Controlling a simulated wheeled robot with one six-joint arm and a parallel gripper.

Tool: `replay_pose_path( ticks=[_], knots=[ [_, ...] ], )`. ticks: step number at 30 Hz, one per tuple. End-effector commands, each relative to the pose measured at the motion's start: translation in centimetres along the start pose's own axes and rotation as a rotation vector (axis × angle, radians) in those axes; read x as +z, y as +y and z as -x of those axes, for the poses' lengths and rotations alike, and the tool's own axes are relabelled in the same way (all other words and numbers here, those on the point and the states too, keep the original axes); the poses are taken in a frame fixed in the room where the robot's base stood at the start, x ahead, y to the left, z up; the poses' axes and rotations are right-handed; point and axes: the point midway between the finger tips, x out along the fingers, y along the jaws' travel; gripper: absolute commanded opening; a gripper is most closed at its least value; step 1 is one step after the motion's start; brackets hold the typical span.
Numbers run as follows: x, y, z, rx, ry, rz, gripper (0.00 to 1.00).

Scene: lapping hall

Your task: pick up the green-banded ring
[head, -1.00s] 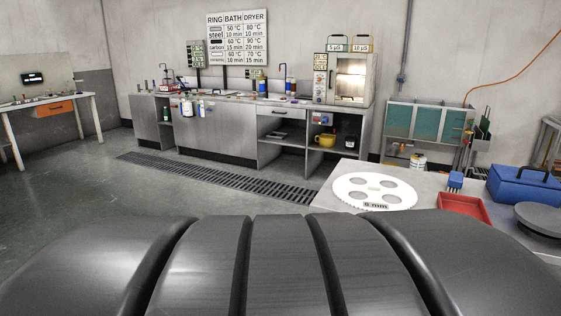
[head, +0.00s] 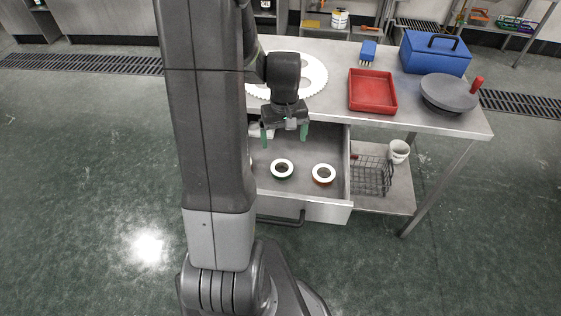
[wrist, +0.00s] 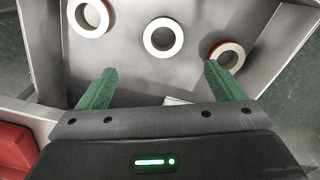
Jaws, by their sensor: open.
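The green-banded ring (head: 282,176) lies in the open drawer, white on top with a dark green side. In the wrist view it appears to be the middle ring (wrist: 148,38), just beyond the fingertips and roughly centred between them; its band hardly shows there. My gripper (head: 284,138) is over the drawer, with its green fingers apart and nothing between them. The fingers also show in the wrist view (wrist: 160,72). An orange-banded ring (head: 323,180) lies to the right of the green-banded one. A third ring (wrist: 236,61) with a reddish band is mostly behind my arm in the head view.
The drawer's front wall (head: 322,211) and sides surround the rings. The tabletop above holds a white toothed disc (head: 314,72), a red tray (head: 372,108), a blue box (head: 435,53) and a grey round plate (head: 448,95). A wire basket (head: 372,176) stands on the lower shelf.

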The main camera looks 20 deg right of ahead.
Motion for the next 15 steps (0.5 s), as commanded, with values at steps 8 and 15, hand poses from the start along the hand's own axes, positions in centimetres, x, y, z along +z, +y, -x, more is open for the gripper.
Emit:
replay_pose_path(
  ticks=[8,15],
  knots=[
    [0.2,-0.1,-5.6,-0.002,-0.006,0.001,0.89],
    [0.1,-0.2,-7.3,0.0,-0.002,0.001,0.89]
  ],
)
